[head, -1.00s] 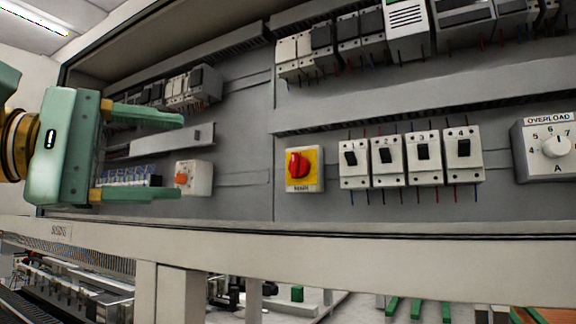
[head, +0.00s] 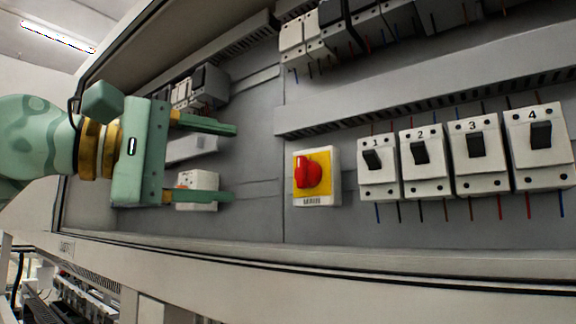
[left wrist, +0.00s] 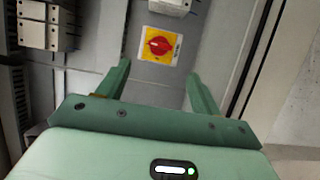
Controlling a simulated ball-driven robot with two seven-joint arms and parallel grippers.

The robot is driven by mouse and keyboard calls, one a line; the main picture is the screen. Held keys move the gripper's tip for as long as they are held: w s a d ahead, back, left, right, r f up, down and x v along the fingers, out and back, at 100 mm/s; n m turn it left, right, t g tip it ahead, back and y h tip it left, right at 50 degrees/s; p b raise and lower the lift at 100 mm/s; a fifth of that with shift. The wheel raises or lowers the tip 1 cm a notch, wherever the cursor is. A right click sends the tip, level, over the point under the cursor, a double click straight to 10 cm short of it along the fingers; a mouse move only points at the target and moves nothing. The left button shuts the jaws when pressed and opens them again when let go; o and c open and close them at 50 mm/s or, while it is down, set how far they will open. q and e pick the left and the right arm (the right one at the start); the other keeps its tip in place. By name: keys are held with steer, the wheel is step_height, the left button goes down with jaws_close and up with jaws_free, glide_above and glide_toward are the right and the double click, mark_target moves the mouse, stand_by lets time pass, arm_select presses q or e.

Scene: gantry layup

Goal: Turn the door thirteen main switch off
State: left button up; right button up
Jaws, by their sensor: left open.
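The main switch is a red rotary knob (head: 312,173) on a yellow plate (head: 301,193) in a white housing, with a label below that reads MAIN. It is on the cabinet's grey back panel, left of the numbered breakers. The knob also shows in the left wrist view (left wrist: 159,46), beyond and between my fingers. My left gripper (head: 234,163) is open and empty, left of the switch and apart from it. Its two fingers point right, one above the other in the head view. My right gripper is not in view.
Several numbered white breakers (head: 425,160) with black toggles stand right of the switch. A white box (head: 197,190) with an orange knob is partly behind my left gripper's lower finger. A slotted grey duct (head: 430,95) runs above. The cabinet's lower frame edge (head: 350,270) runs below.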

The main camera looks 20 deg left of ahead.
mark_target(296, 172)
arm_select(q)
steer(key=p+x, duration=0.1)
steer(key=x, duration=0.8)
steer(key=shift+w+d+p, duration=0.2)
steer(key=shift+w+p, duration=0.05)
steer(key=shift+p, duration=0.1)
steer(key=shift+w+d, duration=0.4)
steer(key=shift+w, duration=0.05)
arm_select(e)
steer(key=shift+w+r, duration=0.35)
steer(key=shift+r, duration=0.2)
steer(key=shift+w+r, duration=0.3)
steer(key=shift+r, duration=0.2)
arm_select(q)
steer(key=c, duration=1)
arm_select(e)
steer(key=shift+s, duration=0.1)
